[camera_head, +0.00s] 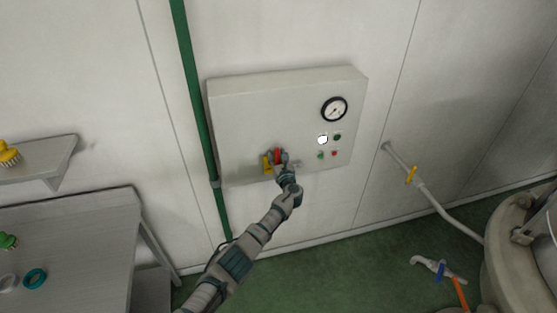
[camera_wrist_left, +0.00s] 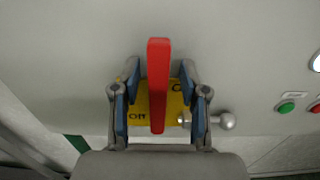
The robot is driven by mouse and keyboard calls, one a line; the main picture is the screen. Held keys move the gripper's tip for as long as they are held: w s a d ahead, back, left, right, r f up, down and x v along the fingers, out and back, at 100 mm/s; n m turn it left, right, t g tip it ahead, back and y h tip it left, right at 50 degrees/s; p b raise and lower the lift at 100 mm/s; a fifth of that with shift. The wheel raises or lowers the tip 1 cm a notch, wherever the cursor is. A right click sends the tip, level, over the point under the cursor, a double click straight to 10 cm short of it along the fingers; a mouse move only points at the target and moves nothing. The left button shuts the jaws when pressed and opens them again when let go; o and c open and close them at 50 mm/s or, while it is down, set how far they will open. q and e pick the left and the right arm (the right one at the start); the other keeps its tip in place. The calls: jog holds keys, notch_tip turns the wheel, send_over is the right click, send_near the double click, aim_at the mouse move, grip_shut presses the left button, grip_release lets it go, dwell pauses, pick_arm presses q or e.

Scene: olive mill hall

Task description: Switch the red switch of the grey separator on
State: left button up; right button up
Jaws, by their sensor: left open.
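The red switch (camera_wrist_left: 158,85) is a long red handle on a yellow plate (camera_wrist_left: 145,109) at the lower left of a grey control box (camera_head: 260,110). It also shows in the head view (camera_head: 278,154), partly behind my gripper. In the wrist view the handle stands upright; the plate reads ON at its left, and a label at its right is mostly covered. My left gripper (camera_wrist_left: 160,76) is open, with one finger on each side of the handle and gaps visible between. In the head view my left gripper (camera_head: 283,162) is at the switch. My right gripper is not in view.
The box carries a gauge (camera_head: 334,109), a lit white lamp (camera_head: 322,140) and small buttons. A metal knob (camera_wrist_left: 227,121) sits right of the switch. A green pipe (camera_head: 197,100) runs left of the box. A metal table (camera_head: 80,240) stands left, a large round vessel (camera_head: 510,260) right.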

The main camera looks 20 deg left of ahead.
pick_arm(q)
jog(key=v, duration=1.1)
jog(key=shift+s+d, duration=0.2)
jog(key=shift+s, duration=0.15)
jog(key=shift+w, duration=0.1)
